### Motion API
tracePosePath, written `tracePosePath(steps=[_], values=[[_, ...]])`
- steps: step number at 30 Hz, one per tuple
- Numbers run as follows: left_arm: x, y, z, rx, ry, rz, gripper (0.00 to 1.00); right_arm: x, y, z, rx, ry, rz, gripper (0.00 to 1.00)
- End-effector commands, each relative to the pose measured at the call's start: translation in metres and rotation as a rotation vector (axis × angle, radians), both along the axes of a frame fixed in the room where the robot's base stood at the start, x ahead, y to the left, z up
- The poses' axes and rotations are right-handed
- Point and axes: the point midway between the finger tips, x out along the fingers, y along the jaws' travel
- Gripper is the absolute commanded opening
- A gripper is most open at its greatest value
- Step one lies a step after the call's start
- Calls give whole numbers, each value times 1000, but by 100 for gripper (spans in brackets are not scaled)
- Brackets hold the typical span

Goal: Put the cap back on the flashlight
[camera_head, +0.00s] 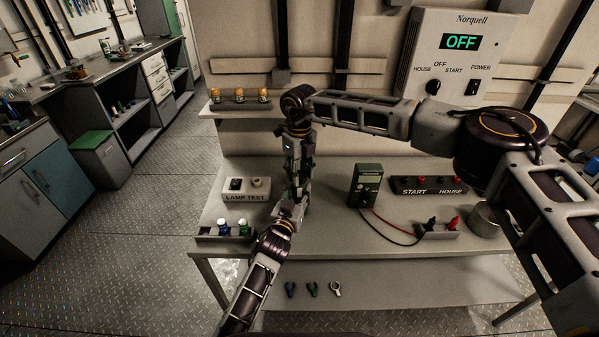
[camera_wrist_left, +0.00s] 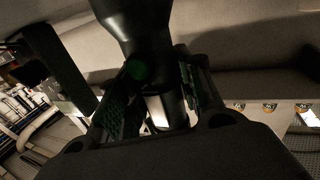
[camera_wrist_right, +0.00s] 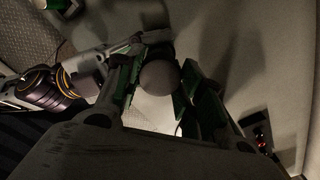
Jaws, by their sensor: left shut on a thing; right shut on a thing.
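My left gripper (camera_head: 296,203) is over the middle of the workbench, its arm coming up from the lower left. In the left wrist view it (camera_wrist_left: 160,105) is shut on the black flashlight (camera_wrist_left: 140,25), which has a round green spot on its side. My right gripper (camera_head: 293,178) points down just above the left one. In the right wrist view it (camera_wrist_right: 160,95) is shut on a rounded grey piece (camera_wrist_right: 158,77), apparently the cap. In the head view the grippers hide both things, and I cannot tell whether cap and flashlight touch.
On the workbench (camera_head: 330,225) stand a lamp test box (camera_head: 246,189), a green meter (camera_head: 365,185) with leads, a START/HOUSE block (camera_head: 428,186) and a metal cup (camera_head: 484,220). A small tray (camera_head: 206,232) holds little bottles at the left. Amber lamps (camera_head: 239,95) stand on the shelf behind.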

Motion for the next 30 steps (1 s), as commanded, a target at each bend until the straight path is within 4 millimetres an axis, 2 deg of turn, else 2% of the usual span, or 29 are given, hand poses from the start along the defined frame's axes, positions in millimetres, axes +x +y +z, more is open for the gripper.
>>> tracePosePath(steps=[30], values=[[0,0,-1,0,2,1,0,0,0,0,0,-1,-806,24]])
